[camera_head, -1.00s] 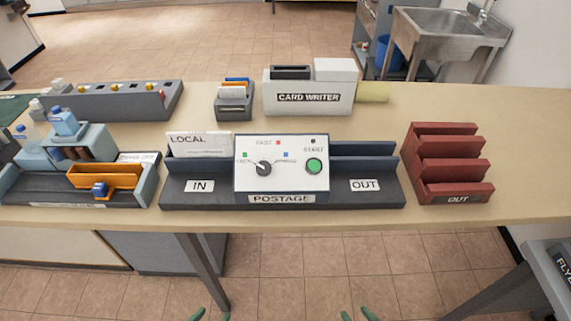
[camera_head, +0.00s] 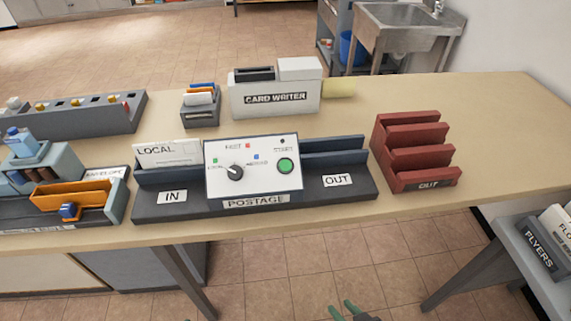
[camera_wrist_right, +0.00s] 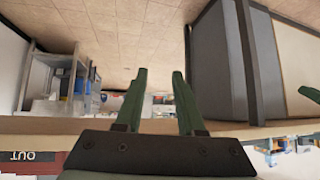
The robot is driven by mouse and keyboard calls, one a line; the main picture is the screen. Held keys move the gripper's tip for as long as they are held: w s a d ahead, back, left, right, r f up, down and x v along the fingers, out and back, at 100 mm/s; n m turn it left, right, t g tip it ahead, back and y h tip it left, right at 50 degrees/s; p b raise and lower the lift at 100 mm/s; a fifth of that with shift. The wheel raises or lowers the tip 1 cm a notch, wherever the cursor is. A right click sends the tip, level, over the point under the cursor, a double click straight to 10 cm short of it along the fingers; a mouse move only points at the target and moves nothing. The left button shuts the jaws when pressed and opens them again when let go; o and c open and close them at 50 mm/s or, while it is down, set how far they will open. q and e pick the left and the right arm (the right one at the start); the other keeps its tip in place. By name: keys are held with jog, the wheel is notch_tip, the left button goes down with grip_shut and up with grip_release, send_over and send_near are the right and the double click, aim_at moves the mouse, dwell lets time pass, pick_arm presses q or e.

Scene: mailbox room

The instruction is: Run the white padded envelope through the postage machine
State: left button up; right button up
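The postage machine (camera_head: 253,184) stands at the front of the counter, with an IN side on the left and an OUT side on the right. A white envelope marked LOCAL (camera_head: 168,150) stands upright in the IN side; I cannot tell if it is padded. The OUT side looks empty. The front panel has a dark dial (camera_head: 235,172) and a green button (camera_head: 286,166). My right gripper (camera_head: 345,309) is low in front of the counter, open and empty; it also shows in the right wrist view (camera_wrist_right: 158,88). Only one green finger of my left gripper (camera_wrist_right: 309,94) seems to show.
A red OUT rack (camera_head: 413,150) stands right of the machine, a card writer (camera_head: 275,95) behind it. A blue-grey holder with an orange piece (camera_head: 73,195) is at left. A flyers stand (camera_head: 540,250) is at lower right. The counter's right end is clear.

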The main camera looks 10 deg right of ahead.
grip_shut()
dwell(1.4)
